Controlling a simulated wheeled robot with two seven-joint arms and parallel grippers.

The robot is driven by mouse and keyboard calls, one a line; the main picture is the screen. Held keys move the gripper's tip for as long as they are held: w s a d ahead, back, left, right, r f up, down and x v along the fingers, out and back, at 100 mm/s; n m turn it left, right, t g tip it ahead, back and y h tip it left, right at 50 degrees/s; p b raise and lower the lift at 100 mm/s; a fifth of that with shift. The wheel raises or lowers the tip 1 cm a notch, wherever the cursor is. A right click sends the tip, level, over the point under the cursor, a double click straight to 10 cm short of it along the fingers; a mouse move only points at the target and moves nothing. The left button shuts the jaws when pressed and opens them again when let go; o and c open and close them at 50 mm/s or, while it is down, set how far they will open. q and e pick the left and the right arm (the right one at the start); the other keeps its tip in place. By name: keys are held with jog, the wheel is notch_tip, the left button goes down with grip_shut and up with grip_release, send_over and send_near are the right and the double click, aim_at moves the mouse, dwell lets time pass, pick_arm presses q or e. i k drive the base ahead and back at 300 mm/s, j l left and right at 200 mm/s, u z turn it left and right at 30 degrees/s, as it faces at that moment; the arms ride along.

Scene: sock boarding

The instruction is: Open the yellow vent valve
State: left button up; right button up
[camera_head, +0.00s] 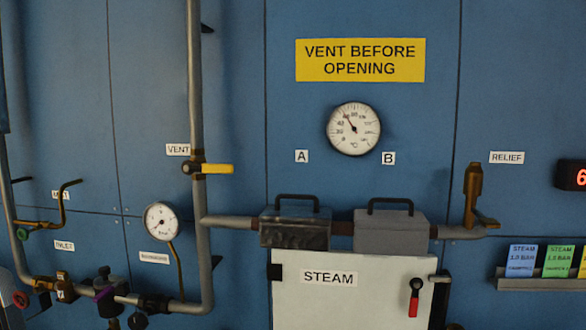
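The vent valve (196,168) sits on the vertical grey pipe, left of the picture's middle. Its yellow lever handle (217,169) lies level and points right, across the line of the pipe. A white VENT label (178,150) is on the wall just left of and above it. Nothing covers the valve or handle. Neither of my grippers is in view, so nothing touches the handle.
A pressure gauge (161,221) and thin brass tube stand left of the pipe below the valve. Grey boxes (391,232) with dark handles sit above the white STEAM door (345,300) with its red lever (414,300). Space right of the yellow handle is clear.

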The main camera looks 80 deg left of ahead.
aim_at(188, 167)
jog(key=u, duration=3.35)
